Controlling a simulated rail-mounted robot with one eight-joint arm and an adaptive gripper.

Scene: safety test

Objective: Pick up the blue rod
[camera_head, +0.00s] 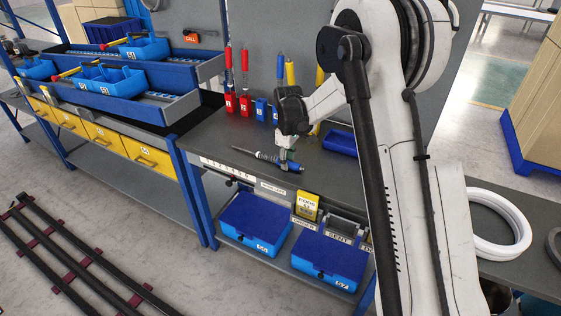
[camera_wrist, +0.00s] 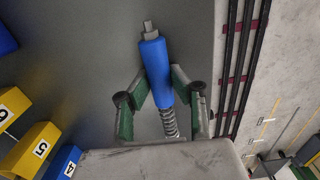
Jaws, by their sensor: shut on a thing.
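The blue rod (camera_head: 290,165), with a blue sleeve, a grey tip and a coiled spring, lies level at the front of the dark workbench (camera_head: 226,133). In the wrist view the blue rod (camera_wrist: 155,72) runs lengthwise between the green-grey fingers of my gripper (camera_wrist: 160,95). The spring end points towards the palm. In the head view my gripper (camera_head: 284,155) reaches down onto the rod near the bench's front edge and is shut on it. I cannot tell whether the rod touches the bench top.
Red holders (camera_head: 245,106) and blue holders (camera_head: 261,110) with upright rods stand at the back of the bench. A blue tray (camera_head: 341,143) lies right of my gripper. Blue boxes (camera_head: 254,222) sit on the shelf below. White rings (camera_head: 499,224) lie at right.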

